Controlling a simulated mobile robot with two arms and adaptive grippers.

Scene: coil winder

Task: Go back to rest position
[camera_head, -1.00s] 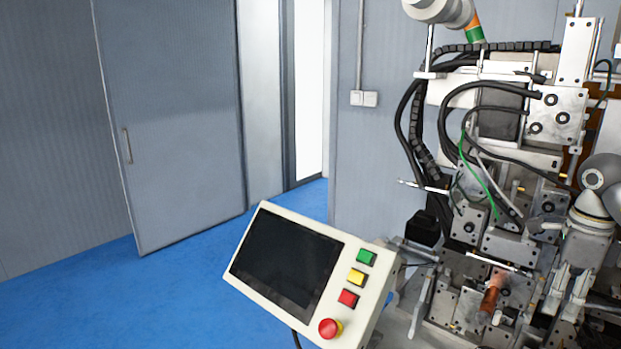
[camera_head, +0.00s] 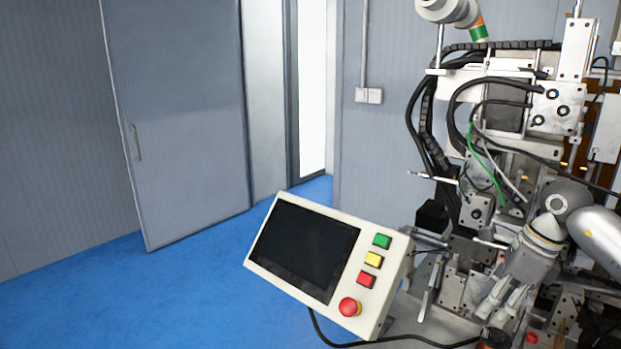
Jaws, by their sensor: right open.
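My right gripper (camera_head: 498,304) is at the lower right, in front of the coil winder (camera_head: 510,100). Its light fingers point down and to the left, apart from each other, and I see nothing held between them. My right arm comes in from the right edge and hides part of the winder's lower section. My left gripper is out of the picture.
A control panel (camera_head: 322,262) with a dark screen, green, yellow and red buttons and a red stop knob (camera_head: 349,307) stands left of the gripper. A black cable runs below it. Blue floor (camera_head: 150,295) is clear at left, before a grey door (camera_head: 180,120).

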